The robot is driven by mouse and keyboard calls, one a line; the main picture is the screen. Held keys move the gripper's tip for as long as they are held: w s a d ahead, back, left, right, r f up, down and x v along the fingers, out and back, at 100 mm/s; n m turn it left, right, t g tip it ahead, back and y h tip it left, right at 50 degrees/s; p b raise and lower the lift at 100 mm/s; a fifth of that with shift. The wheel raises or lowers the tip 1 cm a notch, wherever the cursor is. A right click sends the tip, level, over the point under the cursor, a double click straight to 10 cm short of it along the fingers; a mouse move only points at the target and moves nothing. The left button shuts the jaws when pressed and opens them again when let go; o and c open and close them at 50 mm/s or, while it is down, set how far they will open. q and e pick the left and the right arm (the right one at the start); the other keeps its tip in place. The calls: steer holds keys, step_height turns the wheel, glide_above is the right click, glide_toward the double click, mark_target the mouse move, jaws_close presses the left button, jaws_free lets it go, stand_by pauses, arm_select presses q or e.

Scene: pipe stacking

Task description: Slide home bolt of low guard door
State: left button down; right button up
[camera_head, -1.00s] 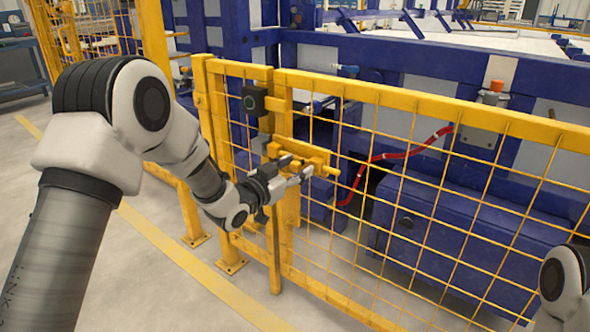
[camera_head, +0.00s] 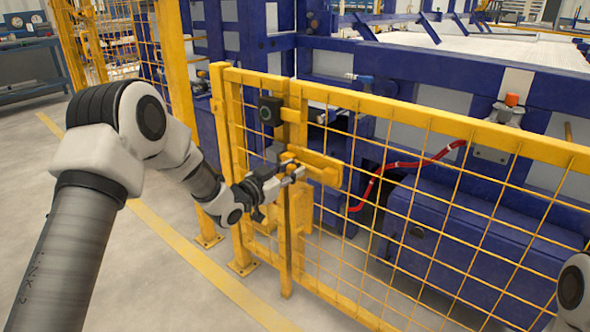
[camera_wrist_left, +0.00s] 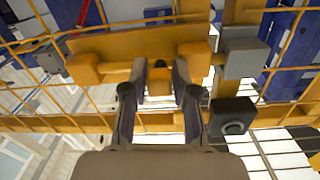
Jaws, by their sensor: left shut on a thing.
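The low guard door (camera_head: 450,122) is a yellow frame with wire mesh. A yellow bolt assembly (camera_head: 324,170) is mounted near its left end, beside the yellow post. My left gripper (camera_head: 297,173) is at the bolt, its fingers shut on the bolt's handle. In the left wrist view the handle (camera_wrist_left: 158,88) sits between the two dark fingers, below the yellow bolt plate (camera_wrist_left: 125,52). The gripper partly hides the bolt in the head view, so how far its rod reaches cannot be told. My right gripper is out of view.
A black box (camera_head: 269,112) is fixed to the post above the bolt. Blue machinery (camera_head: 470,225) and a red hose (camera_head: 378,178) lie behind the mesh. The floor in front is clear, with a yellow line (camera_head: 190,252).

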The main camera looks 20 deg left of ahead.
arm_select(q)
steer(key=c, duration=1)
jaws_free()
steer(key=shift+w+a, duration=0.1)
steer(key=shift+a, duration=0.1)
steer(key=shift+o, duration=0.6)
steer(key=shift+a, duration=0.1)
steer(key=v, duration=1.2)
steer(key=shift+f, duration=0.1)
